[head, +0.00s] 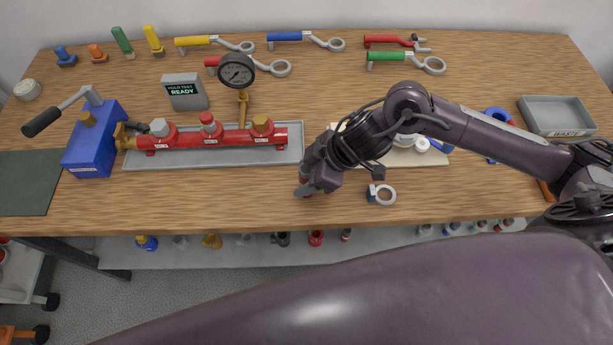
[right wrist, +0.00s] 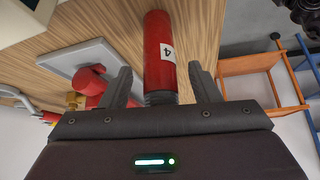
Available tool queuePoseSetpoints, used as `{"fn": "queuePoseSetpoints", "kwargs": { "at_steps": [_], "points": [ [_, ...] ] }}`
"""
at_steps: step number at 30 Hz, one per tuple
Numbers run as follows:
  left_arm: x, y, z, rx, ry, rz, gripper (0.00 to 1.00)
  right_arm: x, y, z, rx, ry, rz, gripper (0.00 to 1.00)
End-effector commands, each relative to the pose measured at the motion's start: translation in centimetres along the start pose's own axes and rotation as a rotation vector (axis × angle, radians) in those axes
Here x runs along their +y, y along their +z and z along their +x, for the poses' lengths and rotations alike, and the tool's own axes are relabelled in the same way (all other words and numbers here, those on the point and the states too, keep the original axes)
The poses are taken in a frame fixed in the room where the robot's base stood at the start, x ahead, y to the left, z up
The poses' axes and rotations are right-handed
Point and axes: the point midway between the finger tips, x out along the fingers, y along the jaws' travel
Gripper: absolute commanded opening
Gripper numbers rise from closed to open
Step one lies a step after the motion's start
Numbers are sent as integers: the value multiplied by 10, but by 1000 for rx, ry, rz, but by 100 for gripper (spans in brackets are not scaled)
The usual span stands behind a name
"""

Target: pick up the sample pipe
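The red sample pipe (right wrist: 160,50) shows in the right wrist view, with a white label marked 4 and a dark threaded end. It lies between the two fingers of my right gripper (right wrist: 161,88), with a gap visible on each side, so the gripper looks open around it. In the head view my right gripper (head: 306,188) is low over the front of the table, right of the grey tray. The pipe is mostly hidden there by the gripper. My left gripper is not in view.
A red manifold (head: 208,140) with valves sits on the grey tray (head: 220,158), beside a blue pump (head: 92,145). A ring clamp (head: 384,195) lies right of the gripper. A waste bin (head: 558,117) stands at the right. Several wrenches line the back.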

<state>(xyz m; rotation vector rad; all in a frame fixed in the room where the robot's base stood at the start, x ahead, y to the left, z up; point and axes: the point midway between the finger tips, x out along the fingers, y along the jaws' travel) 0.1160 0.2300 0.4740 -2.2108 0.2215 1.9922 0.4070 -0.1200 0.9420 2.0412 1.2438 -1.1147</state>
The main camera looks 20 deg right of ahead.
Motion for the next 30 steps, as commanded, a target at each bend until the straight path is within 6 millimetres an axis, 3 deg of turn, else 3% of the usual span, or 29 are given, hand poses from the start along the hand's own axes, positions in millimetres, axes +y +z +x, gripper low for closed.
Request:
{"fn": "queuePoseSetpoints", "kwargs": {
  "at_steps": [2, 11, 23, 30],
  "points": [
    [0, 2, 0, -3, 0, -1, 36, 0, 0, 0, 0, 0, 0, 45],
    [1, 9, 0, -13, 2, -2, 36, 0, 0, 0, 0, 0, 0, 6],
    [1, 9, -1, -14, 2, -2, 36, 1, -5, -7, 2, 1, -2, 5],
    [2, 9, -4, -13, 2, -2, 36, 1, -28, -41, 7, 5, -6, 5]
  ]
}}
